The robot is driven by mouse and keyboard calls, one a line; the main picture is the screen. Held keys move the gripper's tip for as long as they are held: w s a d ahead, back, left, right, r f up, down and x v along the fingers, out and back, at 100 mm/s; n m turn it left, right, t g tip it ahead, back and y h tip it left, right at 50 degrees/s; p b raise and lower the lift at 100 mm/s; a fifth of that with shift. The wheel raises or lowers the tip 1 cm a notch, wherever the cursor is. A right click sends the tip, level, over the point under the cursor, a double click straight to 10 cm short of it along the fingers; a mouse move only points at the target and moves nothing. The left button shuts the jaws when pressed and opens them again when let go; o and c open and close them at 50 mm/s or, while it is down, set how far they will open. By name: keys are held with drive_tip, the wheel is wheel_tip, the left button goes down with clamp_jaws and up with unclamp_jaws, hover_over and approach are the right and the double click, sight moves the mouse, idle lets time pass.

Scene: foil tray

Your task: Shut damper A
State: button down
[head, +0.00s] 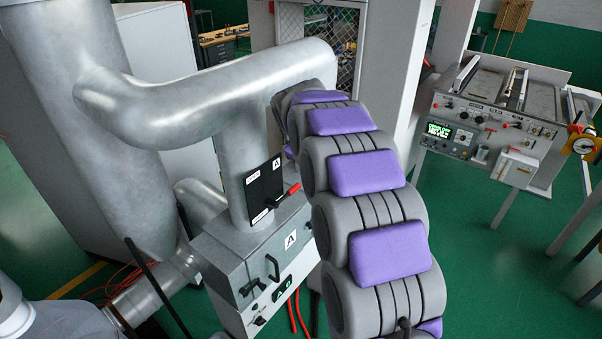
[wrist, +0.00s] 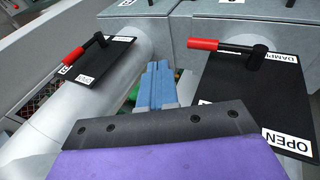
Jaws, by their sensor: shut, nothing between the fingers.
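In the head view, damper A's black plate (head: 262,189) is on the vertical duct above a grey box marked A. Its red-tipped handle (head: 288,195) sticks out to the right. In the wrist view, my gripper (wrist: 158,68) has its blue fingers together and empty, between two black damper plates. The right plate (wrist: 245,95) reads "OPEN" at its lower edge, and its red handle (wrist: 220,45) points left. The left plate (wrist: 100,62) has another red handle (wrist: 75,56). Neither handle touches the fingers. I cannot read which plate is A here. In the head view my fingers are hidden.
Large grey ducts (head: 180,110) stand left of and behind damper A. The grey box (head: 238,262) below carries black handles. A control bench (head: 490,125) stands at the right, with open green floor (head: 470,270) before it. Red cables lie low at the left.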

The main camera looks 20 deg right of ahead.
wheel_tip(320, 180, up, 5)
drive_tip(key=a, duration=0.2)
drive_tip(key=s+a+f+m+g+y+b, duration=0.1)
drive_tip(key=s+f+b, duration=0.6)
drive_tip(key=s, duration=1)
drive_tip(key=s+a+f+m+g+y+b, duration=0.1)
drive_tip(key=s+a+f+m+g+b, duration=0.2)
drive_tip(key=s+f+b, duration=0.4)
drive_tip(key=s+a+f+m+g+y+b, duration=0.1)
drive_tip(key=s+a+f+m+g+b, duration=0.2)
drive_tip(key=s+f+b, duration=0.4)
drive_tip(key=s+f, duration=0.4)
drive_tip(key=s, duration=0.6)
drive_tip(key=s+a+f, duration=0.1)
drive_tip(key=s+f, duration=0.4)
drive_tip(key=s, duration=0.4)
drive_tip(key=shift+s+f+m, duration=0.2)
drive_tip(key=shift+s+m, duration=0.15)
drive_tip(key=shift+m, duration=0.05)
drive_tip(key=shift+d, duration=0.3)
drive_tip(key=shift+a, duration=0.15)
